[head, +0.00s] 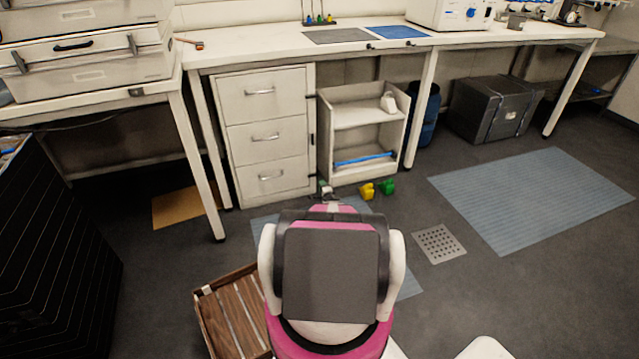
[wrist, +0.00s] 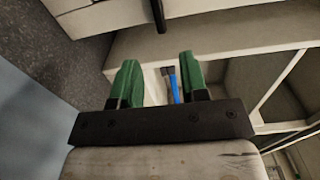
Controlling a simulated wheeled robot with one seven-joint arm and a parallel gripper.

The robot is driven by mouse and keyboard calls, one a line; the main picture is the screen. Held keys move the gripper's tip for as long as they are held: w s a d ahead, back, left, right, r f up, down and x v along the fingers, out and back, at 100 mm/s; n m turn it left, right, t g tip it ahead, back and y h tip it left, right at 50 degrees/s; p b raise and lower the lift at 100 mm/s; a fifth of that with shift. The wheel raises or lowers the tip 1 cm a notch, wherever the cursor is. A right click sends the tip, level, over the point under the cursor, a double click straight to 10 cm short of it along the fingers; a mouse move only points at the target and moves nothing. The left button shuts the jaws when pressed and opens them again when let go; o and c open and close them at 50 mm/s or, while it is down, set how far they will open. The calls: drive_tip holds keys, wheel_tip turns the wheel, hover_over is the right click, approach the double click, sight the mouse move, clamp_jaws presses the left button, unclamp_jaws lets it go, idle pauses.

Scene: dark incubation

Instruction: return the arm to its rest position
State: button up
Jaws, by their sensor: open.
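My gripper (wrist: 160,82) shows in the wrist view with its two green fingers apart and nothing between them. Behind the gap, a blue bar (wrist: 174,88) lies on the pale shelf unit. In the head view my pink and white arm reaches forward over the floor and hides most of the gripper (head: 326,188). The small visible part of the gripper is low in front of the open shelf unit (head: 324,130), near its left side. I cannot tell the exact gap to the shelf.
A yellow piece (head: 367,191) and a green piece (head: 387,187) lie on the floor right of the gripper. A drawer cabinet (head: 264,135) stands left of the shelf. A wooden crate (head: 233,310) is beside my arm.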

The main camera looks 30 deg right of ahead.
drive_tip(key=shift+v, duration=0.8)
drive_tip(key=s+a+r+n+g, duration=0.3)
drive_tip(key=a+r+n+g, duration=0.5)
drive_tip(key=a+r, duration=1.6)
drive_tip(key=s+a+r+n+g+y, duration=0.2)
drive_tip(key=s+a+r+n+g, duration=0.2)
drive_tip(key=s+a, duration=1)
drive_tip(key=s+a+r+n+g+y, duration=0.2)
drive_tip(key=s+a+r+n+g, duration=0.3)
drive_tip(key=s+a+r+n, duration=0.4)
drive_tip(key=s+a+r, duration=0.4)
drive_tip(key=s+a, duration=0.1)
drive_tip(key=a, duration=0.2)
drive_tip(key=shift+r, duration=0.2)
